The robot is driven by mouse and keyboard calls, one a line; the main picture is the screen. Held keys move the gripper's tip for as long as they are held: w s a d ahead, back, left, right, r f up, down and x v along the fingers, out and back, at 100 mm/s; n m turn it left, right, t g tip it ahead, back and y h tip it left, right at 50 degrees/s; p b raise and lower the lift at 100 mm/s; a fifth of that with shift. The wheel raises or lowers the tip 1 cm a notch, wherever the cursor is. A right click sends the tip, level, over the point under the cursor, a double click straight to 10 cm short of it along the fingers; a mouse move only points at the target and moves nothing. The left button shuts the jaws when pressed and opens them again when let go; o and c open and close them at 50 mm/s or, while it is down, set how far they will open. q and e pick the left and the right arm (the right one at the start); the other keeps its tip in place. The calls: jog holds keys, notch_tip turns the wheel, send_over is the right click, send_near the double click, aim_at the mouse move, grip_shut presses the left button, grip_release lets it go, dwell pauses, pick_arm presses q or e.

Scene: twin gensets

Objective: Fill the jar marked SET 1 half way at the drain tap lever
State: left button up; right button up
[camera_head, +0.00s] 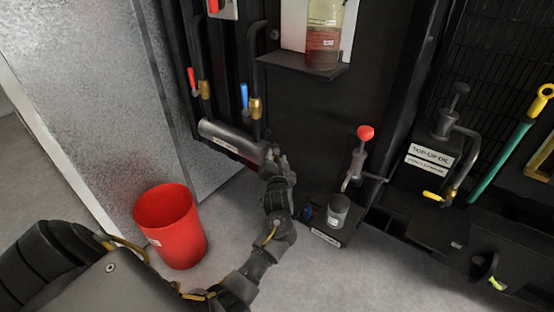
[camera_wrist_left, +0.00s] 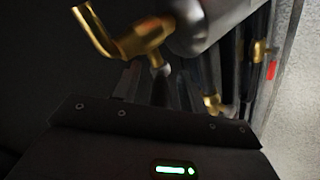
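A small grey jar (camera_head: 339,208) with a pale label stands upright on a dark base at the foot of the black cabinet. Its label is too small to read. A lever with a red knob (camera_head: 365,132) rises behind it. My left gripper (camera_head: 276,160) is at the right end of a grey horizontal cylinder (camera_head: 225,136), left of the jar and apart from it. Its fingers are too small and dark to read. My right gripper is out of view.
A red bucket (camera_head: 170,228) stands on the floor at left. Pipes with a red handle (camera_head: 191,78) and a blue handle (camera_head: 244,96) rise above the cylinder. A shelf (camera_head: 305,66) holds a larger jar (camera_head: 324,40) with reddish liquid. A top-up oil unit (camera_head: 431,143) is at right.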

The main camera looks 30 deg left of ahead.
pick_arm(q)
jog(key=shift+s, duration=0.1)
jog(key=shift+s+d, duration=0.3)
jog(key=p+v, duration=0.1)
jog(key=v, duration=0.9)
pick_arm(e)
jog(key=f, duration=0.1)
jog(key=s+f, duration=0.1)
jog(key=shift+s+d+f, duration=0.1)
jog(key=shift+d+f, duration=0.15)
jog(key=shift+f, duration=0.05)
